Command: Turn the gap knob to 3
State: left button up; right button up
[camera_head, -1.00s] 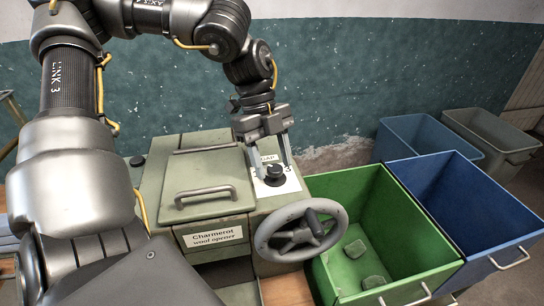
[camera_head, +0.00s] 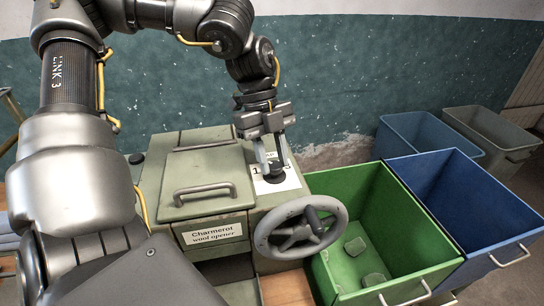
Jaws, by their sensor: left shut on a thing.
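The gap knob (camera_head: 275,172) is a small black knob on a white label plate (camera_head: 290,182) on top of the green-grey wool opener (camera_head: 160,205). My left gripper (camera_head: 271,165) points down from above and is shut on the knob, with its fingers on either side. The fingers and the knob hide much of the plate's markings, so I cannot read the setting. My right gripper is not in view.
A grey handwheel (camera_head: 300,230) sits on the machine's front right. A green bin (camera_head: 335,187) with several lumps in it and a blue bin (camera_head: 420,165) stand at the right.

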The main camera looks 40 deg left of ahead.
pick_arm(q)
jog(key=m+g+b, duration=0.1)
jog(key=m, duration=0.2)
jog(key=shift+w+f+m+y, duration=0.1)
jog(key=shift+w+m+y, duration=0.05)
jog(key=shift+m+y, duration=0.25)
jog(key=m+g, duration=0.1)
jog(key=m, duration=0.1)
jog(key=shift+w+d+m+y, duration=0.1)
jog(key=shift+m+y, duration=0.3)
jog(key=m, duration=0.1)
jog(key=m+p, duration=0.1)
jog(key=shift+d+r+m+g+y, duration=0.1)
jog(key=shift+r+m+g+y, duration=0.2)
jog(key=shift+g+y, duration=0.1)
jog(key=m+y+p, duration=0.1)
jog(key=m+p, duration=0.2)
jog(key=shift+d+m+g, duration=0.1)
jog(key=shift+m+g, duration=0.2)
jog(key=shift+d+f+m+y+p, duration=0.1)
jog(key=shift+m+y+p, duration=0.5)
jog(key=shift+m, duration=0.5)
jog(key=shift+d+f+m+y+p, duration=0.1)
jog(key=shift+m+y+p, duration=0.45)
jog(key=shift+m, duration=0.55)
jog(key=o, duration=0.9)
jog(key=shift+w, duration=0.1)
jog(key=shift+o, duration=0.2)
